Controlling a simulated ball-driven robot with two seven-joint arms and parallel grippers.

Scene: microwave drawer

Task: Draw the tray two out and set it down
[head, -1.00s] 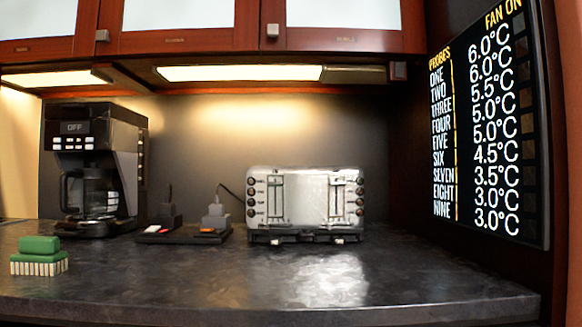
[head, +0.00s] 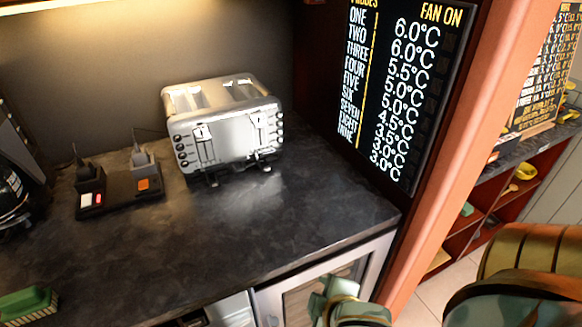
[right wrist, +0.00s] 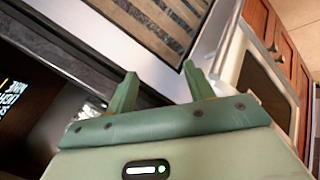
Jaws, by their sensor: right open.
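I cannot pick out tray two in either view. A pale-framed door with a dark glass panel (head: 345,262) stands under the counter in the head view. In the right wrist view, a light-framed panel with brown and grey stripes (right wrist: 160,22) lies beyond my fingers; I cannot tell whether the stripes are trays behind glass. My right gripper (head: 335,290) is in front of the door in the head view. In the right wrist view, its two green fingers (right wrist: 158,86) are spread apart with nothing between them. My left gripper is not in view.
A dark counter (head: 240,225) holds a silver toaster (head: 230,135), a black charging dock (head: 120,190) and a green brush (head: 28,304). A temperature display (head: 400,90) hangs right. A reddish post (head: 465,130) stands beside the door.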

